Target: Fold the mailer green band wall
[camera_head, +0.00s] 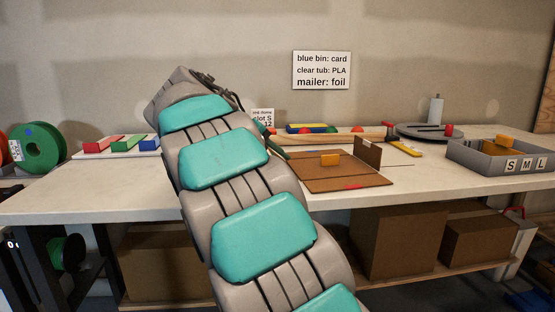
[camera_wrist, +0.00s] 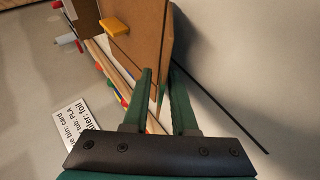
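The mailer is a flat brown cardboard sheet (camera_head: 345,178) on the bench, with one wall (camera_head: 367,152) standing up at its back right. An orange block (camera_head: 330,160) sits on it. A red band shows at its front edge; I cannot make out a green band. My gripper (camera_head: 283,154) is at the mailer's left side, partly behind my arm. In the wrist view, the green fingers of my gripper (camera_wrist: 160,70) are apart, with the edge of the cardboard (camera_wrist: 147,35) by their tips. I cannot tell whether they touch it. The orange block (camera_wrist: 115,27) shows beyond.
A grey bin (camera_head: 480,161) marked S, M, L stands at the right. A grey turntable (camera_head: 405,132) and a wooden strip (camera_head: 345,137) lie behind the mailer. Coloured blocks (camera_head: 125,143) and a green spool (camera_head: 38,148) are at the left. The bench front (camera_head: 440,188) is clear.

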